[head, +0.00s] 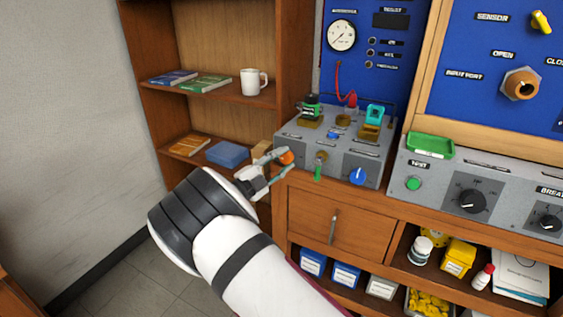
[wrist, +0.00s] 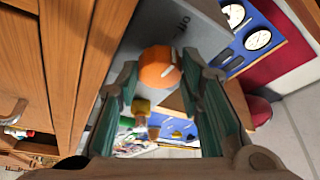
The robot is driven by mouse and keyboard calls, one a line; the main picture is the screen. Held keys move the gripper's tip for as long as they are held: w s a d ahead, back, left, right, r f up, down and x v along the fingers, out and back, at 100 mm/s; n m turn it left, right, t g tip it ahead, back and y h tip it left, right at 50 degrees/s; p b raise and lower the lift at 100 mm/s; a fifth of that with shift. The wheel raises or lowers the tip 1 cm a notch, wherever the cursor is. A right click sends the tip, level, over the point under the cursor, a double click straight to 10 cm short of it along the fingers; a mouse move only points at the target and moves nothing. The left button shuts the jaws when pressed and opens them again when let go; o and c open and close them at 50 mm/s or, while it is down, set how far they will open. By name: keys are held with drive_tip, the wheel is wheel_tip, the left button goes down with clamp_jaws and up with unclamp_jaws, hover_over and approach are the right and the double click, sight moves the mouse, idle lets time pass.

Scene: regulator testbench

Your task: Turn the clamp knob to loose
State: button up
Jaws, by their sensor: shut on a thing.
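An orange knob (head: 286,157) sits at the left end of the grey testbench box (head: 303,143), near its front corner. In the wrist view the orange knob (wrist: 158,70) is round with a pale pointer mark, and partly legible lettering is on the grey panel beyond it. My gripper (head: 278,166) reaches it from the left, with one finger on each side. In the wrist view my gripper (wrist: 157,75) has its green-padded fingers closed on the knob's sides. I cannot read which setting the mark points to.
A blue knob (head: 357,176) and a small green lever (head: 318,172) are on the box's front. Below is a wooden drawer (head: 338,222). Floor at left is clear.

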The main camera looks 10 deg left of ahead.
drive_tip(key=shift+n+t, duration=0.3)
drive_tip(key=shift+n, duration=0.3)
drive_tip(key=o, duration=1.2)
drive_tip(key=shift+c, duration=0.2)
drive_tip(key=shift+a, duration=0.1)
drive_tip(key=v, duration=1.2)
